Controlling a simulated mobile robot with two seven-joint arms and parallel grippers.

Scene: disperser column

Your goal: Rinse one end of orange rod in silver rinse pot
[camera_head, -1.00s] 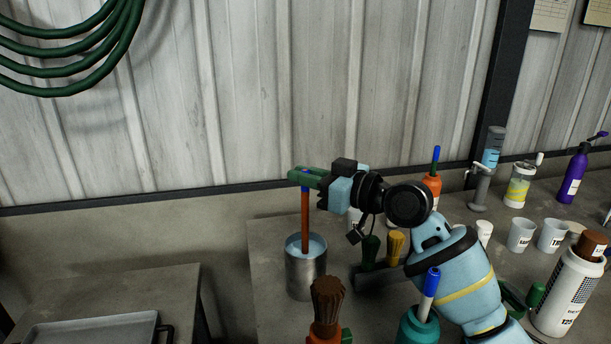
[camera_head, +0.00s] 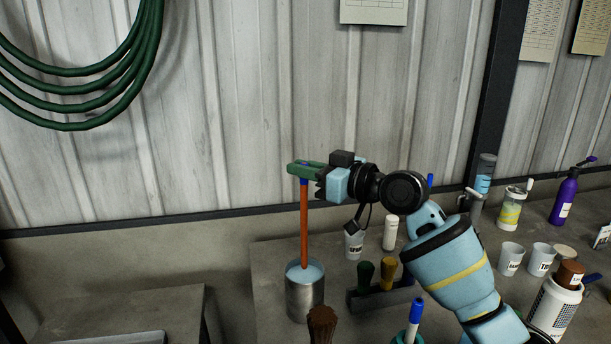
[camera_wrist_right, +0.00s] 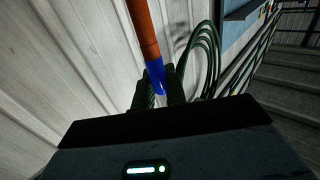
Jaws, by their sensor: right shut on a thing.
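The orange rod (camera_head: 304,225) hangs upright from my right gripper (camera_head: 305,167), which is shut on its blue top end. Its lower end reaches the mouth of the silver rinse pot (camera_head: 304,298), in front of or at the pale blue liquid; the exact depth is hard to tell. The pot stands near the left edge of the bench. In the right wrist view the rod's orange shaft (camera_wrist_right: 143,30) and blue end (camera_wrist_right: 155,76) show between the dark fingers. My left gripper is not in view.
A dark holder with a green and a yellow handle (camera_head: 389,272) stands right of the pot. A brown brush (camera_head: 322,322) is close in front. White cups (camera_head: 510,258), bottles and a purple spray bottle (camera_head: 564,196) stand on the right. A lower table (camera_head: 120,300) is at left.

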